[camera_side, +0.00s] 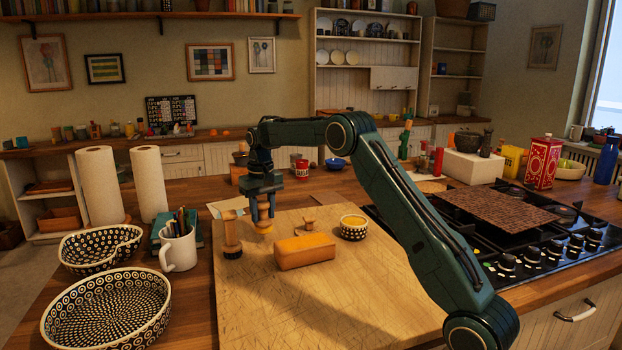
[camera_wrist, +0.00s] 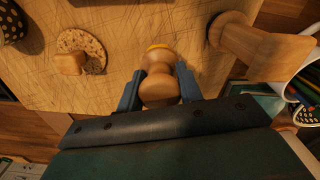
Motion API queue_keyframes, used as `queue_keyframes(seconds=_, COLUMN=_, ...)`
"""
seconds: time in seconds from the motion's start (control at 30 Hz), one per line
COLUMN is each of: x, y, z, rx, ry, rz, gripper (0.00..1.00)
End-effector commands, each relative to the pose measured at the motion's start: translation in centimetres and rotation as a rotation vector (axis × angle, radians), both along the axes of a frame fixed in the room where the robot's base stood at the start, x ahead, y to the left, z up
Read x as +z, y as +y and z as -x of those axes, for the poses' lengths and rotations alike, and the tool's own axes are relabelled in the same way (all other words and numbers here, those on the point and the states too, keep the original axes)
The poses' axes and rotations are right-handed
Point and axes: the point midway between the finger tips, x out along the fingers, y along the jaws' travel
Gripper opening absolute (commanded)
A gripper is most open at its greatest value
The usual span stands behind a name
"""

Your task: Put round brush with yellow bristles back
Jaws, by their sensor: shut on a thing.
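My gripper (camera_side: 263,212) is shut on a round wooden brush, pointing down over the left part of the wooden board (camera_side: 345,300). The brush's yellow bristles (camera_side: 264,229) show just below the fingers, at or close above the board; I cannot tell whether they touch it. In the wrist view the brush's turned wooden handle (camera_wrist: 160,85) sits between the two fingers (camera_wrist: 159,92), with a yellow rim at its far end. The fingers hide part of the brush in the side view.
A wooden tool (camera_side: 232,238) stands close left of the gripper. An orange-brown block (camera_side: 304,252), a small knobbed round piece (camera_side: 310,226) and a dotted bowl (camera_side: 353,229) are to the right. A white mug (camera_side: 179,250) stands left of the board. The board's front is clear.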

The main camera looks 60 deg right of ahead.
Motion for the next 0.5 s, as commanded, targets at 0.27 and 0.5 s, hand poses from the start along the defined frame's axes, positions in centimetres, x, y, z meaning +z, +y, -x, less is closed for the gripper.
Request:
queue_keyframes(seconds=0.27, x=-2.9, y=0.0, z=0.0, rx=0.000, ry=0.002, rz=-0.001, gripper=0.15)
queue_keyframes(seconds=0.5, x=-3.2, y=0.0, z=0.0, rx=0.000, ry=0.000, rz=0.000, gripper=0.15)
